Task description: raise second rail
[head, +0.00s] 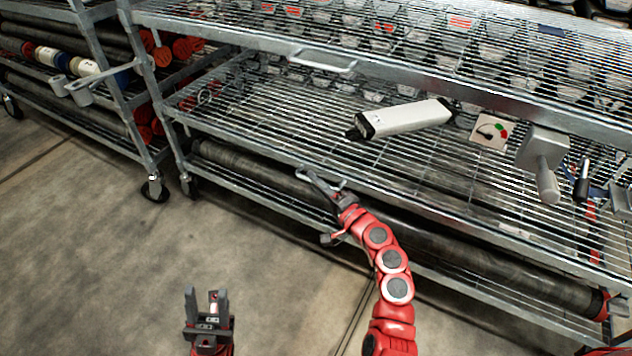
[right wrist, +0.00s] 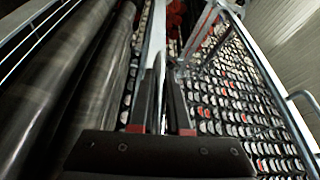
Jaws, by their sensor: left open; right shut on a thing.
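The rack's second rail (head: 245,143) is a grey metal bar along the front edge of the middle wire shelf. It carries a small metal loop handle (head: 336,184). My right gripper (head: 318,180) reaches up from below and is shut at this handle, level with the rail. In the right wrist view, its two fingers (right wrist: 158,112) close around a thin bar, and the exact contact is hard to see. My left gripper (head: 206,296) is open and empty, pointing up over the floor in front of the rack, away from the rail.
The upper rail (head: 420,82) has a similar handle (head: 322,62). A white box-shaped device (head: 405,118) and a gauge card (head: 491,131) are at the middle shelf. Long dark tubes (head: 255,168) lie below. A second rack (head: 100,40) stands left. The concrete floor (head: 90,260) is clear.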

